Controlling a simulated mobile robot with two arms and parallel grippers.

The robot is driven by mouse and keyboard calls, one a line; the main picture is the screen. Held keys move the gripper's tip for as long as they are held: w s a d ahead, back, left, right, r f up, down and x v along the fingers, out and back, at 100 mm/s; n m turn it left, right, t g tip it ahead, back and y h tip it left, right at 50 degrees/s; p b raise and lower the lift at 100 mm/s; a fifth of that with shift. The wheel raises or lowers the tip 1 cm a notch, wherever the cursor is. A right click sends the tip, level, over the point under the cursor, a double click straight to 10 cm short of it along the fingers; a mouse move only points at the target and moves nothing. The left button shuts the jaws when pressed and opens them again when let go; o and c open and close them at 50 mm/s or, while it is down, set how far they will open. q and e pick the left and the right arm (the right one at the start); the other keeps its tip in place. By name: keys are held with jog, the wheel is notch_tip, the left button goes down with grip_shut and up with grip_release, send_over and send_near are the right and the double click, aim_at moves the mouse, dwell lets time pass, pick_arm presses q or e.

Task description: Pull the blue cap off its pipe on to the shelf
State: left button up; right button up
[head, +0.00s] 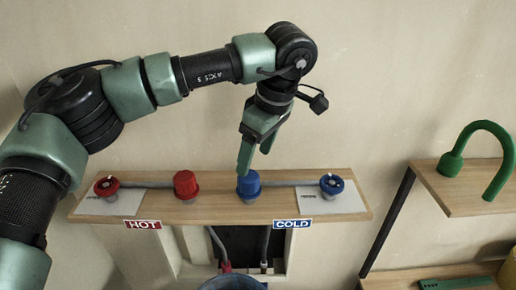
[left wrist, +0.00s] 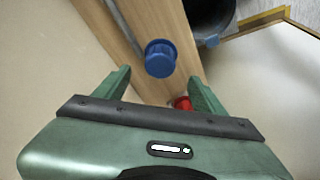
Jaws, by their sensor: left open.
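The blue cap (head: 249,185) sits upright on the wooden shelf (head: 340,203), at the end of a grey pipe that runs right to a blue valve knob. It also shows in the left wrist view (left wrist: 160,59), just beyond the fingertips and between their lines. My left gripper (head: 256,160) points down just above the blue cap, its fingers apart and empty. In the left wrist view the two fingers (left wrist: 158,78) stand wide to either side. My right gripper is not in view.
A red cap (head: 186,184) stands left of the blue one. A red knob (head: 107,186) and a blue knob (head: 332,184) sit at the shelf ends. A dark bucket (head: 232,283) stands below. A green curved pipe (head: 507,150) is on another shelf at the right.

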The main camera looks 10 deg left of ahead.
aim_at(249, 175)
pick_arm(q)
jog(key=shift+w+a+f, duration=0.1)
jog(key=shift+a+f, duration=0.1)
jog(key=shift+f, duration=0.1)
jog(key=p+x, duration=0.2)
jog(key=x, duration=0.4)
jog(key=shift+f, duration=0.45)
jog(key=shift+r, duration=0.1)
grip_shut()
